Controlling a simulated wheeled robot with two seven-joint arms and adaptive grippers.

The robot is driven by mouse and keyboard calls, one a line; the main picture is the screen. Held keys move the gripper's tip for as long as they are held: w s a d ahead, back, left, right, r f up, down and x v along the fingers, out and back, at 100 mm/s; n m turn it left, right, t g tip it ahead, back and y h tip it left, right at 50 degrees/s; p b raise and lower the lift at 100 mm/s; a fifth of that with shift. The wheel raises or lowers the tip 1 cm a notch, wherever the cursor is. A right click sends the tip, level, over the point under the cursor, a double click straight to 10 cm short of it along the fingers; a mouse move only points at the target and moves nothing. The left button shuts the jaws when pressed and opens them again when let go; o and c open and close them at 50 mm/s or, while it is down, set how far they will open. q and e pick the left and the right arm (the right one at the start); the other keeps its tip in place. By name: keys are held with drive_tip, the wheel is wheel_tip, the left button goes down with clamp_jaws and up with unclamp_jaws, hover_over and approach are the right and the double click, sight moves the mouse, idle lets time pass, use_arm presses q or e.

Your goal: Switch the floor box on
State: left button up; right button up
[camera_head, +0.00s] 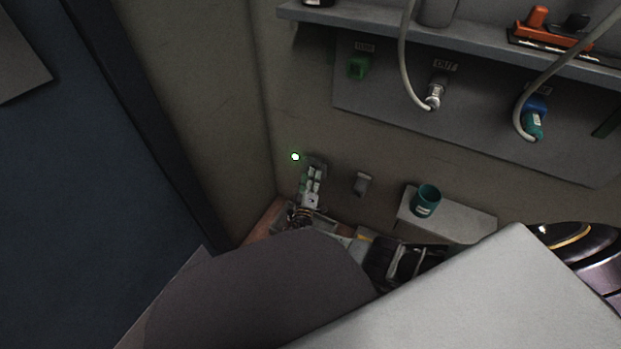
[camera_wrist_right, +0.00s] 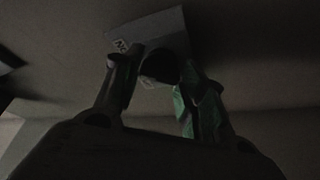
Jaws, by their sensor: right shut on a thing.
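My right gripper (camera_head: 311,172) is low in the corner in the head view, by a small grey box (camera_head: 318,160), which I take to be the floor box. In the right wrist view its two fingers (camera_wrist_right: 160,75) are closed on a dark rounded part (camera_wrist_right: 160,66) in front of a pale labelled plate (camera_wrist_right: 148,30). The right finger has a green tint. A small light (camera_head: 295,156) glows whitish green just left of the box. The fingers hide much of the box, and I cannot make out any switch position. My left gripper is not in view.
A small shelf (camera_head: 465,222) with a teal cup (camera_head: 425,201) is to the right. A small grey wall fitting (camera_head: 362,184) lies between. Above, a panel (camera_head: 390,103) carries plugs and hanging cables under a longer shelf (camera_head: 460,37). A dark blue surface (camera_head: 90,200) stands left.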

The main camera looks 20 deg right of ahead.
drive_tip(key=o, duration=1)
drive_tip(key=shift+s, duration=0.15)
drive_tip(key=v, duration=1.1)
drive_tip(key=shift+s+a+f, duration=0.2)
drive_tip(key=shift+s+a, duration=0.05)
